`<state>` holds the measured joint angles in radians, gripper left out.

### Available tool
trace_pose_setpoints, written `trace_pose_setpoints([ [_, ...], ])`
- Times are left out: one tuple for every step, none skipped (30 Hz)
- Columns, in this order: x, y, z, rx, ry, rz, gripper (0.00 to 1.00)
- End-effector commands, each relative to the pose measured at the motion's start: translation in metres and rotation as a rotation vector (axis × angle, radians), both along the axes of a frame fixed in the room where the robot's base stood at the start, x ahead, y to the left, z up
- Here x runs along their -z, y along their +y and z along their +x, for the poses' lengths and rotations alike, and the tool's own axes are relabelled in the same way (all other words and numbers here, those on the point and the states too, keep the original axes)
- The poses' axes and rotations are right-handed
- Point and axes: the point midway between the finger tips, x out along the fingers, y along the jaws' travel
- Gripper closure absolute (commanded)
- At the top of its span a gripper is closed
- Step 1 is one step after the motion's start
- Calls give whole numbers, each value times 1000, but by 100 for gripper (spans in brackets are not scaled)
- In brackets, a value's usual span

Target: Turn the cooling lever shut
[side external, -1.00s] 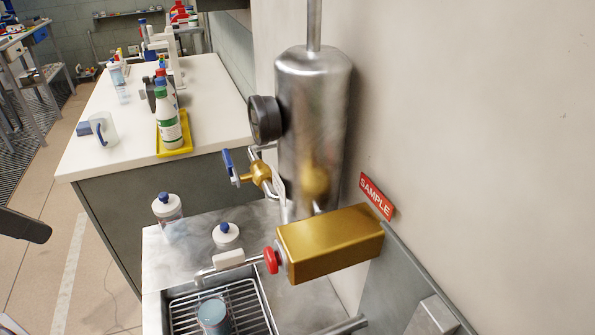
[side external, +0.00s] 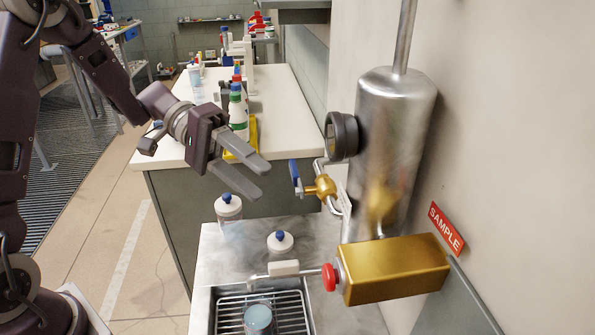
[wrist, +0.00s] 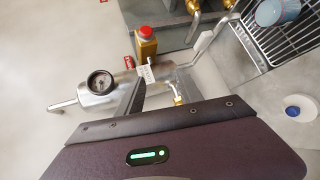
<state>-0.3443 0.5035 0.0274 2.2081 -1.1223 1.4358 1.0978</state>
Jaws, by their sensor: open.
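The cooling lever appears to be the blue handle (side external: 294,178) on a brass valve (side external: 322,187), left of the steel tank. The handle stands nearly upright, slightly tilted, at the valve's left end. My gripper (side external: 263,180) is open and empty, its two grey fingers pointing right towards the handle. In the side picture a small gap shows between fingertips and handle; the true depth is hard to judge. In the wrist view the brass valve (wrist: 178,90) shows just beyond my gripper's dark body; the blue handle cannot be made out there.
The steel tank (side external: 390,150) carries a round gauge (side external: 341,136). Below it are a brass box (side external: 395,269) with a red knob (side external: 329,277) and a sink rack (side external: 285,312) holding a cup (side external: 257,319). Two blue-capped jars (side external: 229,206) (side external: 280,242) stand on the steel counter.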

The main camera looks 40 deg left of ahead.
Motion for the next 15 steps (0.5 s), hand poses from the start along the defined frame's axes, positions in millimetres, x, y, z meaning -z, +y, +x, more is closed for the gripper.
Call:
trace_pose_setpoints([
  [15, 15, 26, -78, -5, -96, 57],
  [23, 24, 41, -127, -24, -146, 57],
  [33, 36, 58, -189, -50, -200, 57],
  [40, 45, 69, -234, -69, -230, 57],
  [47, 53, 77, -272, -86, -253, 57],
  [54, 61, 85, -311, -104, -276, 57],
  [58, 67, 90, -335, -116, -287, 57],
  [61, 70, 93, -353, -124, -294, 57],
  [64, 72, 96, -367, -133, -300, 57],
  [65, 70, 98, -371, -136, -303, 57],
  [65, 67, 100, -373, -137, -304, 57],
  [65, 60, 102, -371, -137, -303, 57],
  [65, 54, 105, -370, -137, -302, 57],
  [65, 48, 107, -369, -137, -302, 57],
  [65, 40, 110, -368, -136, -302, 57],
])
